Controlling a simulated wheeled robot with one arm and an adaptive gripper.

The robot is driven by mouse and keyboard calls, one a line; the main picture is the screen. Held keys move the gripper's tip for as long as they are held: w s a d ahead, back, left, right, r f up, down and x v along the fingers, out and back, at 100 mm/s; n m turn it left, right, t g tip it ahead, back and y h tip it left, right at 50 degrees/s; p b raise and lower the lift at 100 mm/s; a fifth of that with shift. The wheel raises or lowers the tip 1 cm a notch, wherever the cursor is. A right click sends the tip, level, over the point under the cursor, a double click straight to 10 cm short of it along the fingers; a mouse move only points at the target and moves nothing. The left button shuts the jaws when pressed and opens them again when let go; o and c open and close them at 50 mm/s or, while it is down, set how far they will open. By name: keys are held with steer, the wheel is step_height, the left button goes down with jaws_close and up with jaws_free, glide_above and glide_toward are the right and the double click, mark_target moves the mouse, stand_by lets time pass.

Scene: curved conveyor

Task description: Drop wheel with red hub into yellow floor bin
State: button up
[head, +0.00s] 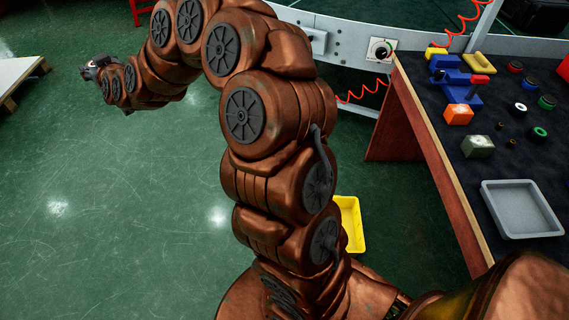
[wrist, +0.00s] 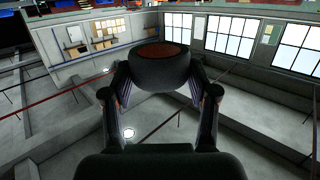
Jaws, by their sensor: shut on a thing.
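My gripper (wrist: 160,82) is shut on a dark wheel with a red hub (wrist: 162,72). The wheel sits between the two fingertips in the wrist view, its reddish hub face showing on top. In the head view my gripper (head: 91,70) is at the far end of my outstretched arm at upper left, small and high over the floor. The wheel is too small there to make out clearly. The yellow floor bin (head: 351,226) stands on the green floor right of my lower arm, which hides part of it. My gripper is far from the bin.
A dark-topped bench (head: 460,190) on the right holds a grey tray (head: 491,215), an orange block (head: 458,114), a blue fixture (head: 458,82) and several small wheels. A curved grey conveyor frame (head: 345,38) runs behind. Open green floor (head: 110,200) lies at left.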

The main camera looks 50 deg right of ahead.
steer(key=s+d+f+m+g+h+b, duration=0.35)
steer(key=d+f+m+h+b, duration=0.2)
steer(key=d+f, duration=1)
steer(key=s+d+f+m+g+h+b, duration=0.35)
steer(key=d+f+h+b, duration=0.35)
steer(key=d+f, duration=0.85)
steer(key=s+d+f+m+g+h+b, duration=0.1)
steer(key=s+d+f+m+g+b, duration=0.25)
steer(key=s+d+f, duration=0.4)
steer(key=s+d+f+m+g+h+b, duration=0.1)
steer(key=s+d+f+m+g+b, duration=0.3)
steer(key=s+f, duration=0.6)
steer(key=s+d+f+m+g+h+b, duration=0.1)
steer(key=s+d+f+m+g+b, duration=0.3)
steer(key=s+f, duration=0.45)
steer(key=s+f+m+g+y+b, duration=0.2)
steer(key=s+f+g+b, duration=0.2)
steer(key=s+f, duration=0.45)
steer(key=s+f+m+g+y+b, duration=0.15)
steer(key=s+f+g+b, duration=0.35)
steer(key=s, duration=0.6)
step_height(320, 180, down, 7)
steer(key=t+b, duration=0.1)
steer(key=b, duration=0.2)
steer(key=shift+s+a+m, duration=0.2)
steer(key=shift+a+m, duration=0.1)
steer(key=shift+m, duration=0.1)
steer(key=shift+t, duration=0.25)
